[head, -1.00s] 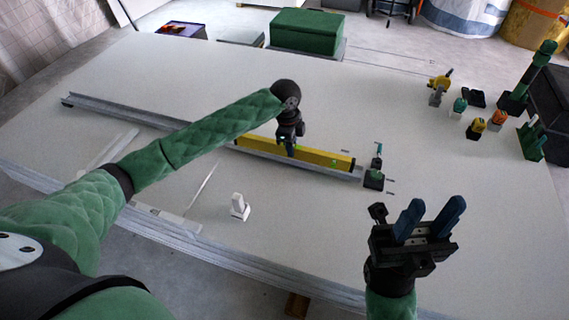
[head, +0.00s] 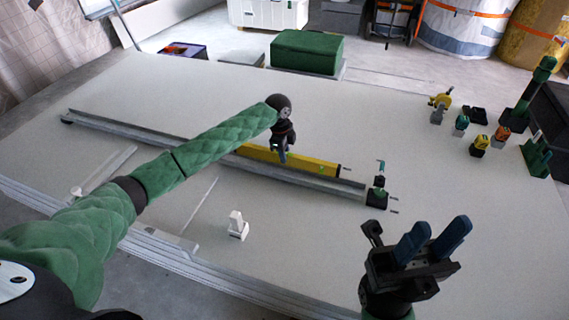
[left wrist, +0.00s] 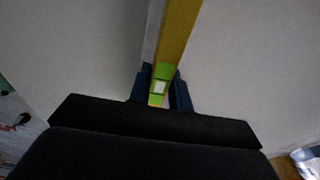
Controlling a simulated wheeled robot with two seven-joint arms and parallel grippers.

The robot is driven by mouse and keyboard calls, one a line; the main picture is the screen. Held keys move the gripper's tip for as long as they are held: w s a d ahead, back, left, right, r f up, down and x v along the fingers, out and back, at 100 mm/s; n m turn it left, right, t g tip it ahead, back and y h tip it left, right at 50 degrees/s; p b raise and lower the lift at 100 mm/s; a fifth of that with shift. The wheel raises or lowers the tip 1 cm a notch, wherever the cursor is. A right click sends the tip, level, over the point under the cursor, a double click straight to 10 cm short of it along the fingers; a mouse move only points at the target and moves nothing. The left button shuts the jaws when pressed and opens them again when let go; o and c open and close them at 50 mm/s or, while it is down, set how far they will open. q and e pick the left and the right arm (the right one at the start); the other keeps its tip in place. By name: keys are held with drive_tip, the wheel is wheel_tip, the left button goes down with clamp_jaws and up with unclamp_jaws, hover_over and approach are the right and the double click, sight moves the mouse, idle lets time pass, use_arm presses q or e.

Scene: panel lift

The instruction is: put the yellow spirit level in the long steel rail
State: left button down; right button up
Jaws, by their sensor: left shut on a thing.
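The yellow spirit level (head: 306,163) is gripped by my left gripper (head: 281,160), whose fingers are shut around it. The level lies lengthwise along the long steel rail (head: 325,182), near its right part. In the head view it shows along the rail's far side; I cannot tell if it is above the rail or resting. In the left wrist view the level (left wrist: 180,30) runs away from the fingers (left wrist: 160,88), with its green vial between them and a grey strip of rail (left wrist: 154,30) along its left. My right gripper (head: 436,238) is open and empty at the lower right.
A dark green-handled clamp (head: 377,190) stands at the rail's right end. A white block-like item (head: 237,225) stands in front of the rail. Several small tools (head: 480,143) stand at the right. A green box (head: 307,52) sits at the back. The panel's middle right is clear.

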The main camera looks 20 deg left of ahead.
use_arm(q)
wheel_tip(320, 180, down, 4)
drive_tip(key=shift+r+b, duration=0.25)
drive_tip(key=shift+b, duration=0.35)
drive_tip(key=shift+f, duration=0.2)
drive_tip(key=shift+r, duration=0.1)
drive_tip(key=shift+f+p, duration=0.55)
drive_tip(key=shift+f, duration=0.05)
